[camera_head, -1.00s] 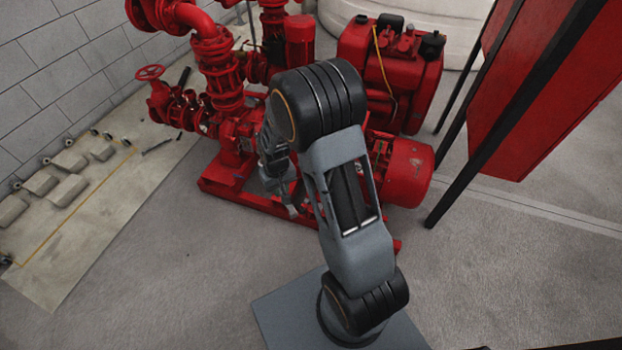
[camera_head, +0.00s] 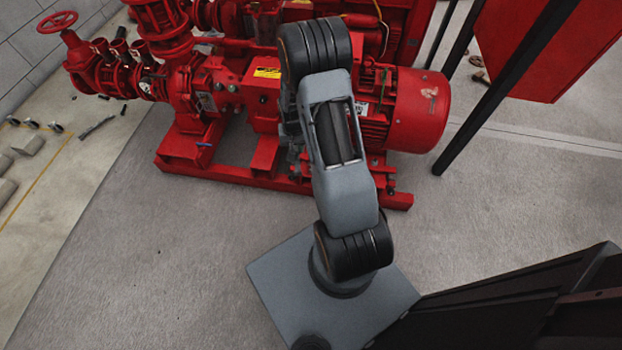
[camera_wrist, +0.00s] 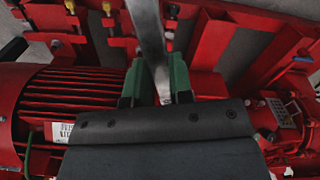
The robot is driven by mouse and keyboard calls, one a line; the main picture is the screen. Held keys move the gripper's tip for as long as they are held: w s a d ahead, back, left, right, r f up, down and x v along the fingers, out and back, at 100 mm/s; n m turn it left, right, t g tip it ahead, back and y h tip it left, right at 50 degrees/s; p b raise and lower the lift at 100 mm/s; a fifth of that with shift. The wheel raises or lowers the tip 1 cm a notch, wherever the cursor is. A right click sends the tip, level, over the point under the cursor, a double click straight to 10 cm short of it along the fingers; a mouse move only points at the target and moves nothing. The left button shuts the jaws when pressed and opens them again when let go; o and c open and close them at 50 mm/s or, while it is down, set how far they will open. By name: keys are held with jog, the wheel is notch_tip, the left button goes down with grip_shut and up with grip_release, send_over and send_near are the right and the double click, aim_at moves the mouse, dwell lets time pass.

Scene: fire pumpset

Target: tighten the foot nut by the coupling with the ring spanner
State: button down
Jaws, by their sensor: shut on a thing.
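My gripper (camera_wrist: 157,82) shows in the wrist view with its green fingertips on either side of a grey metal bar, the ring spanner (camera_wrist: 148,28). The spanner runs up out of that view, so its ring end is not seen. The red motor (camera_wrist: 65,95) lies to the left of the gripper there, and it also shows in the head view (camera_head: 418,108). I cannot pick out the foot nut for certain.
The red base frame (camera_head: 235,176) runs along the front of the pumpset. A red pump (camera_head: 190,95) with a handwheel (camera_head: 57,22) stands at the left. A dark post (camera_head: 505,88) and a red panel (camera_head: 545,45) stand at the right.

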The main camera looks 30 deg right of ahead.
jog(key=d+f+m+b, duration=0.1)
jog(key=d+f+b, duration=0.2)
jog(key=f, duration=0.5)
jog(key=d+f+m+b, duration=0.2)
jog(key=d+f+b, duration=0.1)
jog(key=f+b, duration=0.3)
jog(key=shift+s+f, duration=0.45)
jog(key=shift+f, duration=0.45)
jog(key=shift+a, duration=0.1)
jog(key=shift+f+b, duration=1.95)
jog(key=shift+f, duration=0.6)
jog(key=shift+f+b, duration=0.8)
jog(key=shift+f, duration=0.5)
jog(key=shift+a, duration=0.15)
